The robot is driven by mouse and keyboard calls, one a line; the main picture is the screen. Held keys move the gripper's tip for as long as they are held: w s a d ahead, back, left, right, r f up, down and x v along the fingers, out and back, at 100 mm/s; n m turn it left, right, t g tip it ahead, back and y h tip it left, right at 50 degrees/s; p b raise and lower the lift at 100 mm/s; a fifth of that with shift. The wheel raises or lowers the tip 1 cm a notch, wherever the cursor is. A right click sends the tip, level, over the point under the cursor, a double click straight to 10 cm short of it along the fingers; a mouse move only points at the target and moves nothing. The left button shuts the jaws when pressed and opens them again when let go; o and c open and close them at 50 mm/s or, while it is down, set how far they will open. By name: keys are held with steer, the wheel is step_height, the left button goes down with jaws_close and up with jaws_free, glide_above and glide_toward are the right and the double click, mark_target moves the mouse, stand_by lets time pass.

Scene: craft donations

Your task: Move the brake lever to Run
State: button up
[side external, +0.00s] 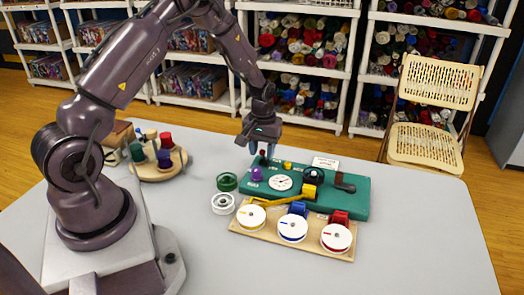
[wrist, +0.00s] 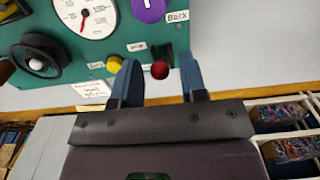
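The green control panel (side external: 228,0) stands on the table.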

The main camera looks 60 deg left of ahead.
steer(key=shift+f, duration=0.6)
